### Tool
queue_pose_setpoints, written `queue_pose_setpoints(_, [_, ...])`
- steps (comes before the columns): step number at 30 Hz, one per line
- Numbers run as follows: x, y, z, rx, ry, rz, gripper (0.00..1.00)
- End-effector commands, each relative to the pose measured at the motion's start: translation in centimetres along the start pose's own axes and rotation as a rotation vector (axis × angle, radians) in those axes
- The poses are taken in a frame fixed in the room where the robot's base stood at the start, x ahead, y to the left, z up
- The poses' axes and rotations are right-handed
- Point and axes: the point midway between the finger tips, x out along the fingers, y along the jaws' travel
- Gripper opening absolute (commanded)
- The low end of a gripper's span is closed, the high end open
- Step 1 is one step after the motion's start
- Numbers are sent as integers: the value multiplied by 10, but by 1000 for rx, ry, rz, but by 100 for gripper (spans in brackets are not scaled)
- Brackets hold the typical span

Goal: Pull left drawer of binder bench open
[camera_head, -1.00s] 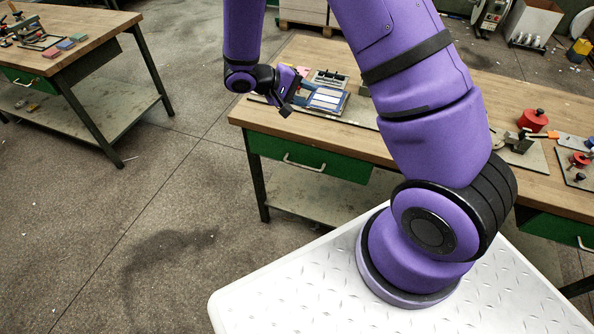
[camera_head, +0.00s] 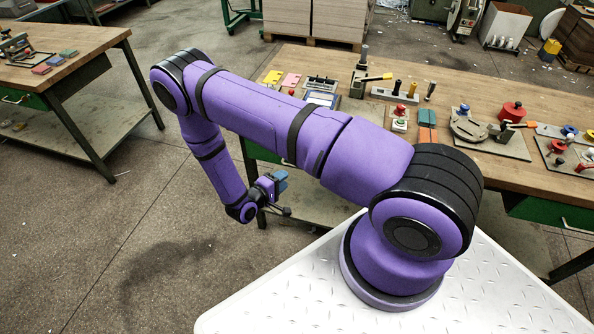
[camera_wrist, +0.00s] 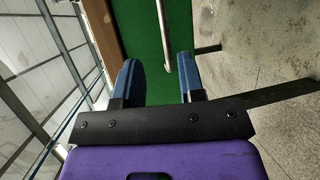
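The binder bench (camera_head: 470,85) is the wooden-topped bench in front of me. Its green left drawer (camera_head: 262,153) is mostly hidden behind my arm in the head view; how far it is in or out cannot be told there. The wrist view shows a green front (camera_wrist: 150,25) with a silver bar handle (camera_wrist: 162,35). My gripper (camera_head: 281,178) is low in front of the bench's left end. In the wrist view its two blue fingers (camera_wrist: 157,65) are apart, with the handle's end appearing between them. Contact cannot be told.
The bench top carries a tool rack (camera_head: 395,95), a red pot (camera_head: 512,111) and other small items. A right green drawer (camera_head: 550,211) is shut. Another bench (camera_head: 70,65) stands at the left. The floor between the benches is clear.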

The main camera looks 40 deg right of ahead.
Motion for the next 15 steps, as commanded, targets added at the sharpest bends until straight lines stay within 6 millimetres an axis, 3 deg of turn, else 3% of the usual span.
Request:
queue_pose_setpoints(7, [13,-6,1,0,10,3,36])
queue_pose_setpoints(15, [60,-5,2,0,6,4,36])
